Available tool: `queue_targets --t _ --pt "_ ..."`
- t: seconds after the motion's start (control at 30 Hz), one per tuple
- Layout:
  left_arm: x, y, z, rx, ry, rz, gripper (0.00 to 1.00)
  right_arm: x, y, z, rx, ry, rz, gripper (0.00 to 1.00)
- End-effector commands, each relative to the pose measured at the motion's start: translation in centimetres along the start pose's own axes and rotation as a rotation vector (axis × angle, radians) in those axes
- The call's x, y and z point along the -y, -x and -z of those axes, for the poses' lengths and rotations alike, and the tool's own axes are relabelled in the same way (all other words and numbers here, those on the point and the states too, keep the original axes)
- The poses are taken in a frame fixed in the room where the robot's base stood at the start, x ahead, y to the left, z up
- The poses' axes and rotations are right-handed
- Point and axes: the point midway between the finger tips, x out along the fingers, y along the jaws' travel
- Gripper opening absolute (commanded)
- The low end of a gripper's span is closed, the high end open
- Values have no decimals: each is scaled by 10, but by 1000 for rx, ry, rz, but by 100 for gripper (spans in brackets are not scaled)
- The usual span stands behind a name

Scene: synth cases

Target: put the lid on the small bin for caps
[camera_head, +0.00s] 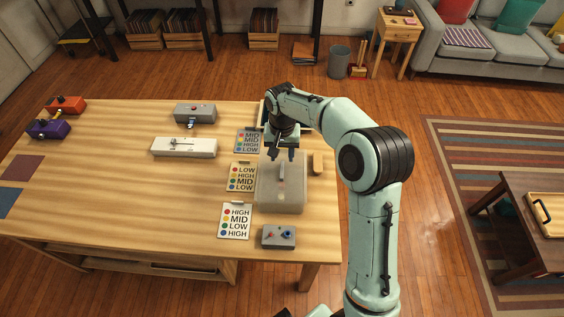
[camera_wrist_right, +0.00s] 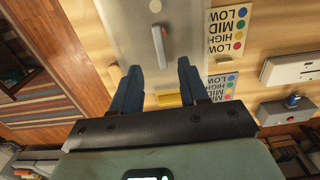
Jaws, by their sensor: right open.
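A grey, see-through-looking flat piece with a pale upright bar handle, which looks like the lid (camera_head: 281,200), lies near the table's right edge. It also shows in the right wrist view (camera_wrist_right: 130,25), with its handle (camera_wrist_right: 162,48). I cannot tell whether anything is under it. My right gripper (camera_head: 284,154) is open and empty, pointing down just beyond the handle. In the wrist view its blue fingers (camera_wrist_right: 156,78) are spread, with the handle ahead of them and apart. A dark-edged item (camera_head: 262,112), perhaps the bin, is mostly hidden behind my right arm.
A tan block (camera_head: 317,163) stands right of the lid. Label cards (camera_head: 241,177) lie to its left. A grey knob box (camera_head: 279,236) is in front. A white slider panel (camera_head: 184,147) and grey box (camera_head: 194,113) stand farther left. The table's left middle is clear.

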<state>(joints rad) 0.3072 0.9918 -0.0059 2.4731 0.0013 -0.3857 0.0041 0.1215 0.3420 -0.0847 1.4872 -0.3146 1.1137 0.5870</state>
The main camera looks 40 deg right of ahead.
Motion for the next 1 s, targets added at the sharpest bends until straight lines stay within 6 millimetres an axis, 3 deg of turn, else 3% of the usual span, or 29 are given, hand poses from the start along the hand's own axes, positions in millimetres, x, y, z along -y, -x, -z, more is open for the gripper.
queue_targets --t 0.1,0.33,1.0 --pt "-2 5 2 -3 -1 -1 52 1 29 1 -4 0 3 44" --pt "-5 10 4 -6 -2 -2 52 1 60 0 -1 0 2 44" --pt "-5 10 4 -6 -2 -2 52 0 65 0 1 0 1 44"
